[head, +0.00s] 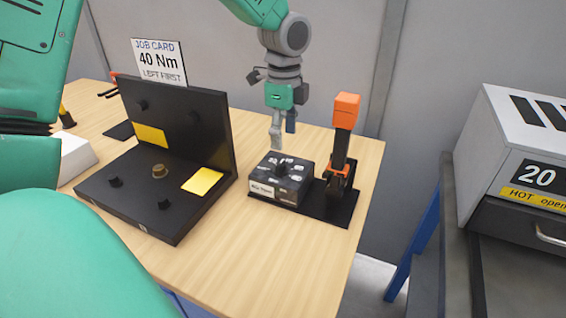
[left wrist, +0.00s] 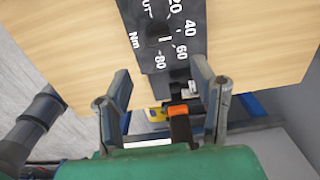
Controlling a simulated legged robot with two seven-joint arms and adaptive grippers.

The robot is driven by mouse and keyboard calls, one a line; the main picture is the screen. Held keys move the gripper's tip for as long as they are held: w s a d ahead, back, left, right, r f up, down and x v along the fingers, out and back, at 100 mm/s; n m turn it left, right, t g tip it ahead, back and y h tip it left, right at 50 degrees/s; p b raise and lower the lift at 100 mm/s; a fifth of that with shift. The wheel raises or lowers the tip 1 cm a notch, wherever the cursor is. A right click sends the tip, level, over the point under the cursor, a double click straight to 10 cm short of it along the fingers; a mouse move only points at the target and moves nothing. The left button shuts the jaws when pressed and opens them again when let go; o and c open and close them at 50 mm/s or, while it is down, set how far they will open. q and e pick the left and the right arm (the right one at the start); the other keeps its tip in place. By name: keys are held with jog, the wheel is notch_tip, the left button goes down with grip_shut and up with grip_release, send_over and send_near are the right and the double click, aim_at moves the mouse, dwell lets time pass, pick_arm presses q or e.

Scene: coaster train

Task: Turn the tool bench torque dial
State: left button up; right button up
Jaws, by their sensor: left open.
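The torque dial (head: 284,166) is a dark knob on top of a small black box (head: 292,187) with white markings, on the wooden bench. In the left wrist view the dial face (left wrist: 165,22) shows the numbers 20, 40, 60, 80 and "Nm". My left gripper (head: 283,138) hangs pointing down just above and behind the box, apart from it. Its two fingers (left wrist: 160,76) are spread with nothing between them, and the dial face lies beyond their tips. The knob's exact pointing is hard to read. A job card (head: 160,62) reads "40 Nm LEFT FIRST". My right gripper is not in view.
An orange-topped black tool (head: 346,110) stands upright on a black base right of the box, close to my gripper. A black L-shaped fixture (head: 120,200) with yellow pads stands left. A grey oven-like unit (head: 520,140) marked "HOT" is far right. Bare bench (head: 270,250) lies in front.

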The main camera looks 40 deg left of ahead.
aim_at(283, 164)
pick_arm(q)
jog(key=f, duration=0.5)
jog(key=a+f, duration=0.1)
jog(key=f, duration=0.2)
jog(key=shift+b, duration=0.3)
jog(key=shift+f, duration=0.3)
jog(key=shift+d+r, duration=0.1)
jog(key=shift+d, duration=0.25)
jog(key=c, duration=1.1)
